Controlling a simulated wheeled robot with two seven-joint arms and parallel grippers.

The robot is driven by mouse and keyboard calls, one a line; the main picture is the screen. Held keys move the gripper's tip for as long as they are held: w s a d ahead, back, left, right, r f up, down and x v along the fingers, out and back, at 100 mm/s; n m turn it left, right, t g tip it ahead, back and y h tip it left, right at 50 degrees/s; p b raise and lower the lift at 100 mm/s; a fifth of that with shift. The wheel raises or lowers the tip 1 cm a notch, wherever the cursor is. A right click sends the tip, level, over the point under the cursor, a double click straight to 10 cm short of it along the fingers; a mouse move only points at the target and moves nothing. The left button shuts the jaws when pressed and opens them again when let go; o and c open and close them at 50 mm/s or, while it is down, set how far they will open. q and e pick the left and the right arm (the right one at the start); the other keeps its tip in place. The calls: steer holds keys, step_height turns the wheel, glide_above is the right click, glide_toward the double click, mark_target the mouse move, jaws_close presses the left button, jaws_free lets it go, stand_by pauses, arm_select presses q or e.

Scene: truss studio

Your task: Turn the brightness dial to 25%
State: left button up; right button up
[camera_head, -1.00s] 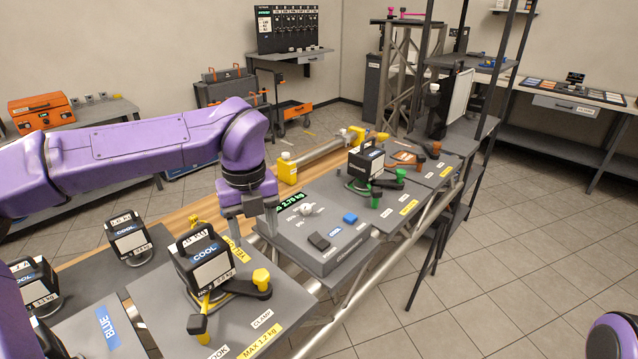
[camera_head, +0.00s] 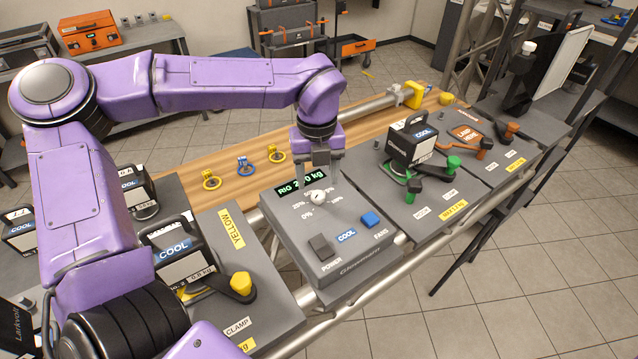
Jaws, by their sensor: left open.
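The brightness dial (camera_head: 318,197) is a small white knob on the sloping grey control box (camera_head: 350,262). Small percent labels ring it, with 0% at its lower left. I cannot tell which label its pointer faces. My left gripper (camera_head: 322,172) points down just behind and above the dial, with its jaws open and empty. It appears apart from the knob and partly covers the green-lettered display (camera_head: 289,187) behind it. My right gripper is not in view.
The box also carries a dark power switch (camera_head: 320,248) and a blue button (camera_head: 370,219). A black COOL lamp (camera_head: 411,146) stands on the panel to the right. Another COOL lamp (camera_head: 176,262) stands to the left. Blue and yellow rings lie on the wooden strip behind.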

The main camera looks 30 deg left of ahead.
mark_target(318, 194)
arm_select(q)
steer(key=f, duration=0.4)
steer(key=shift+w+f, duration=0.25)
steer(key=shift+w, duration=0.05)
steer(key=shift+s+f, duration=0.15)
steer(key=shift+f, duration=0.1)
steer(key=c, duration=1)
steer(key=shift+c, duration=0.2)
steer(key=shift+r+p, duration=0.1)
steer(key=shift+p, duration=0.35)
